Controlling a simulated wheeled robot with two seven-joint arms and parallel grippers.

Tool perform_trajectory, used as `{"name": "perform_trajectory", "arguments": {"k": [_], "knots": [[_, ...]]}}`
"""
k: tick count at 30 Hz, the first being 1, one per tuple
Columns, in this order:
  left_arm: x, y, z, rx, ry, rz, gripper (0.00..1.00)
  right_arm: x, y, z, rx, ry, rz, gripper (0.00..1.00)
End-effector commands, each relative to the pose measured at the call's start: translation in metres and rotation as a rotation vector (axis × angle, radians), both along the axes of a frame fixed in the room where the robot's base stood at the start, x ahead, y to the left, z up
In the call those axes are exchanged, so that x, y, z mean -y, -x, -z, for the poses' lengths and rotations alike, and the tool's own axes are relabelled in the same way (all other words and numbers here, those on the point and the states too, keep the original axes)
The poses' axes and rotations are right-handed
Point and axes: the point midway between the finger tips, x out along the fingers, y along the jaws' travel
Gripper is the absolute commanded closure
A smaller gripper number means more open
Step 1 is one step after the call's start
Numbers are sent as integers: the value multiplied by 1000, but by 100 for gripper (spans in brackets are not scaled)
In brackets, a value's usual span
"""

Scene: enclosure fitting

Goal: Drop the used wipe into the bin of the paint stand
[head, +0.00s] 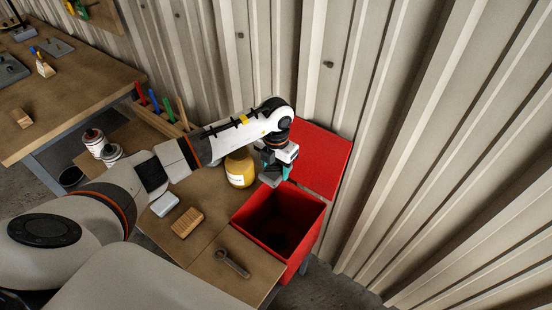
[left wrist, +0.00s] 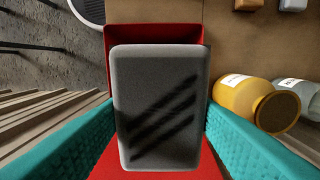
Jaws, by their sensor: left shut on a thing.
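The used wipe (left wrist: 160,110) is a grey rounded pad with dark diagonal streaks. My left gripper (head: 278,174) is shut on it, with a teal finger on each side in the left wrist view. In the head view the wipe (head: 269,180) shows as a small grey edge under the fingers. The open red bin (head: 307,243) stands at the right end of the paint stand (head: 205,258). The gripper and wipe are above the bin's far edge. Red surfaces show behind the wipe in the left wrist view. My right gripper is not in view.
A red panel (head: 322,160) lies behind the bin, near the corrugated wall (head: 400,130). A yellow jar (head: 240,168) stands close left of the gripper. A wooden block (head: 187,222), a pale block (head: 164,204) and a metal tool (head: 232,263) lie on the stand.

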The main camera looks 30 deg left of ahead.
Motion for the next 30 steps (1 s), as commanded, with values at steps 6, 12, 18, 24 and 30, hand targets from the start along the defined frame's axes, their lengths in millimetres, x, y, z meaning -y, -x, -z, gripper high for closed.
{"name": "perform_trajectory", "arguments": {"k": [6,12,18,24,30], "knots": [[-2,-4,-2,1,0,-95,68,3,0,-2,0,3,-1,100],[-2,-4,14,1,0,-96,68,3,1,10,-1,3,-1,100],[-2,-4,38,1,1,-94,68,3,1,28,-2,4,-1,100],[-2,-4,55,1,0,-94,68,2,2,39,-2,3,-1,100],[-2,-4,55,2,-1,-93,68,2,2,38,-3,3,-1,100]]}}
